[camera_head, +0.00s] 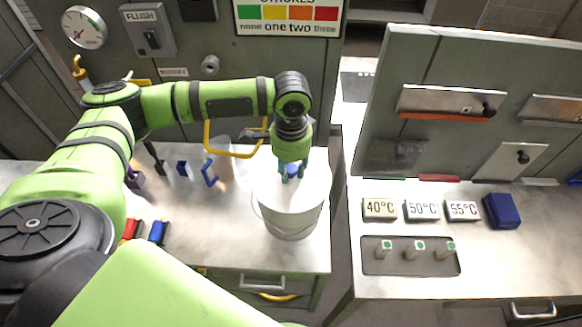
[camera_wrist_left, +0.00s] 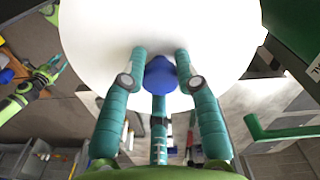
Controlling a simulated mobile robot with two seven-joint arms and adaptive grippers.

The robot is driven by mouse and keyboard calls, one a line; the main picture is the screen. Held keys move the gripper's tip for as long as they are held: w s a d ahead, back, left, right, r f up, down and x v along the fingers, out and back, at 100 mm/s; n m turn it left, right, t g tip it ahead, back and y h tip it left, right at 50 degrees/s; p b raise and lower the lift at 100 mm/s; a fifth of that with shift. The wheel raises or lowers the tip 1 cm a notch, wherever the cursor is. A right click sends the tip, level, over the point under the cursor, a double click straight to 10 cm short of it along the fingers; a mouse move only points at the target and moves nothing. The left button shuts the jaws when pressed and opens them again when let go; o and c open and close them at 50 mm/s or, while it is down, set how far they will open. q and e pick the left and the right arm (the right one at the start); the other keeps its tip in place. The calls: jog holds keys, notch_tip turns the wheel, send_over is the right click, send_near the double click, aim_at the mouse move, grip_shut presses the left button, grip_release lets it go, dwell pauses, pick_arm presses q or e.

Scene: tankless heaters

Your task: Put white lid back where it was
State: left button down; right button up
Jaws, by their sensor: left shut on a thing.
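My left gripper (camera_head: 291,172) is shut on the blue knob (camera_wrist_left: 160,75) of the white lid (camera_wrist_left: 160,28). The knob sits between its teal fingers (camera_wrist_left: 160,88). In the head view the lid (camera_head: 268,182) is at the top of the white bucket (camera_head: 288,218) on the left counter. I cannot tell whether it rests on the rim or hangs just above it. My right gripper (camera_wrist_left: 52,70) shows small at the left of the left wrist view; its jaw state is unclear. The head view does not show it.
The left counter (camera_head: 190,222) holds small blue, red and purple pieces left of the bucket. A yellow bar handle (camera_head: 207,140) is behind the bucket. Across a gap, the right counter (camera_head: 500,268) carries temperature blocks (camera_head: 422,209), a blue box (camera_head: 501,211) and a dark tray (camera_head: 375,266).

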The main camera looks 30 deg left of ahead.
aim_at(291, 168)
pick_arm(q)
jog(key=shift+f, duration=0.5)
dwell(0.3)
jog(key=c, duration=0.8)
grip_release()
jog(key=shift+c, duration=0.2)
jog(key=shift+r, duration=0.1)
notch_tip(291, 168, up, 12)
